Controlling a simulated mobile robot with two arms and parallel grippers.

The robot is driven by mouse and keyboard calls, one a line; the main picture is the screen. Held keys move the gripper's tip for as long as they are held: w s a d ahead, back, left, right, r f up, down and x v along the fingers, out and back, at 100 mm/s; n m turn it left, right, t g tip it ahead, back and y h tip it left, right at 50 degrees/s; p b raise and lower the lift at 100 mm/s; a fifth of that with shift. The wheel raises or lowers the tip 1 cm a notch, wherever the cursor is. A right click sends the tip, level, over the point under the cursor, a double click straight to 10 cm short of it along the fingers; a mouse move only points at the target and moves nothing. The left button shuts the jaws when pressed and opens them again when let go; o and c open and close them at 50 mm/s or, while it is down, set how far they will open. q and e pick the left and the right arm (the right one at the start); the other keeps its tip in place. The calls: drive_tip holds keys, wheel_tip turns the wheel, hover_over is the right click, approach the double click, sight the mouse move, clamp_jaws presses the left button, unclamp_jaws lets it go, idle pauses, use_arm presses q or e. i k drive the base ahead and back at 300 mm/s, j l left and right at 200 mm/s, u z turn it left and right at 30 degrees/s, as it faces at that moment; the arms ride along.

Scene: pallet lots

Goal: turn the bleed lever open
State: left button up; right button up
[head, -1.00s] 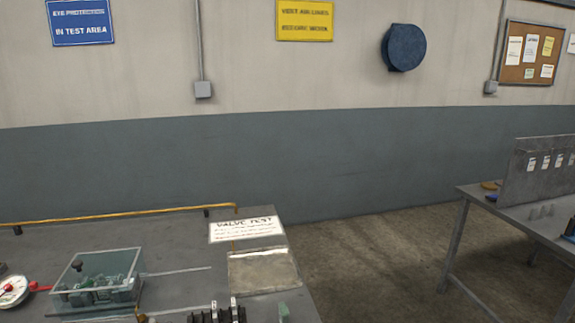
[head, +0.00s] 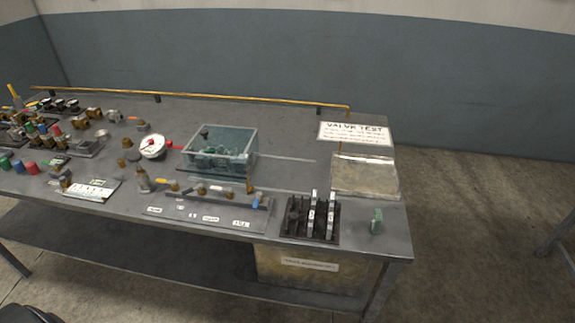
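A grey workbench (head: 230,112) carries valve test parts. Several small levers and handles show on it, and I cannot tell which one is the bleed lever. A round white gauge (head: 153,146) with a red handle (head: 169,143) beside it stands left of a clear box (head: 240,142). In front of the box is a row of brass fittings (head: 201,190) with a yellow handle (head: 168,181) at its left and a blue handle (head: 257,200) at its right. Neither of my grippers is in view.
A black rack (head: 297,218) and a small green piece (head: 376,221) stand near the bench's front right. A flat tray (head: 365,176) and a VALVE TEST sign (head: 353,134) lie at the right. Valves and coloured caps crowd the left end.

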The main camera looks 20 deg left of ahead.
sight(229, 190)
drive_tip(key=u, duration=1.25)
